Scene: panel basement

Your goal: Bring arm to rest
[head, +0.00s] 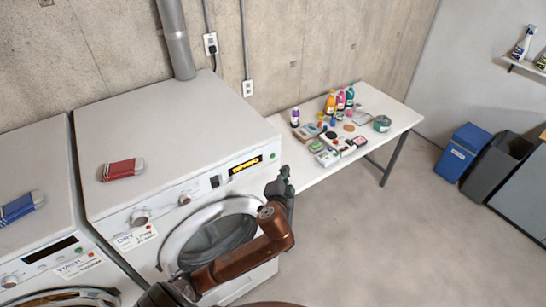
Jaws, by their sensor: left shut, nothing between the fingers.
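My left arm comes in from the bottom and bends up in front of the right-hand machine (190,130). My left gripper (285,176) is at its end, by the machine's front right edge. It is shut and holds nothing. The machine's round door (215,243) is partly hidden behind my arm. My right gripper does not show.
A red-and-white item (122,169) lies on the right-hand machine, and a blue-and-white one (18,208) on the left-hand machine (36,150). A white table (392,112) with bottles and small boxes stands behind. Blue (462,152) and grey (496,163) bins stand right. The floor (400,240) is clear.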

